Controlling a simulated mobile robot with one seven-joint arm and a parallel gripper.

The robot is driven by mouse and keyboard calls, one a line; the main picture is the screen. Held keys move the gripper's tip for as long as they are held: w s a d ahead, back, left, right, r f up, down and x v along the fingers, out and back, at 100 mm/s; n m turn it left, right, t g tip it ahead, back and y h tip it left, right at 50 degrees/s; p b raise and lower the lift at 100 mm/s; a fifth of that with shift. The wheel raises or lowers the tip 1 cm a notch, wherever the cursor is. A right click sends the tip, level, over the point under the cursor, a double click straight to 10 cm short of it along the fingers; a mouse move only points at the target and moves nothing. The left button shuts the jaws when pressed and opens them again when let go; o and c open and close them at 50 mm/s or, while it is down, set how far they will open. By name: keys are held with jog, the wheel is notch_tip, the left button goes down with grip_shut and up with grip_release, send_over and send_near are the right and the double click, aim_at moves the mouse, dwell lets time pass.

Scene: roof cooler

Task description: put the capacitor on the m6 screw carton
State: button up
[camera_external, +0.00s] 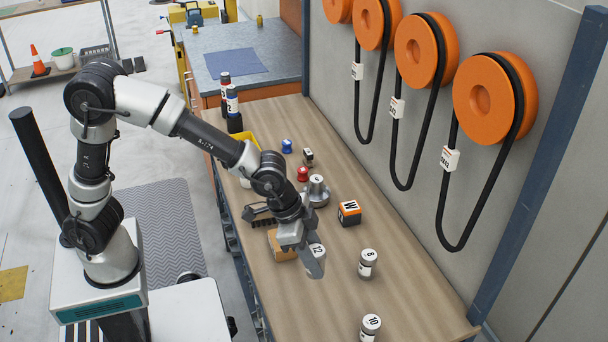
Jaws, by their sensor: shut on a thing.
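My gripper (314,264) points down over the middle of the wooden bench and is shut on a grey cylinder with a white top marked 12 (317,249), likely the capacitor. The near finger hides much of the cylinder's side. A plain brown carton (280,246) lies just left of the gripper, partly covered by it. An orange and black box with a white top marked with a letter like W or M (349,213) stands to the right, apart from the gripper. I cannot tell which of these boxes is the m6 screw carton.
Similar cylinders marked 8 (368,264) and 10 (370,328) stand nearer on the wooden bench (420,310). A round metal part (317,191) stands behind the gripper, near red (303,174) and blue (287,146) items.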

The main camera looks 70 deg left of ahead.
jog(key=s+a+r+n+y+p, duration=0.1)
jog(key=a+r+n+p, duration=0.15)
jog(key=a, duration=0.65)
jog(key=s+a+r+n+y+p, duration=0.15)
jog(key=a+p, duration=0.25)
jog(key=a, duration=0.5)
jog(key=shift+n+t+h, duration=0.3)
jog(key=shift+n+h, duration=0.05)
jog(key=shift+n, duration=0.15)
jog(key=f, duration=0.1)
jog(key=f+b, duration=0.1)
jog(key=f, duration=0.3)
jog(key=shift+a+f+b, duration=0.15)
jog(key=shift+a+b, duration=0.15)
jog(key=shift+a, duration=0.05)
jog(key=shift+f+b, duration=0.55)
jog(key=shift+f, duration=1.7)
jog(key=shift+f, duration=0.1)
jog(key=o, duration=0.7)
jog(key=shift+f, duration=0.1)
jog(key=shift+c, duration=0.2)
jog(key=o, duration=0.4)
jog(key=shift+o, duration=0.2)
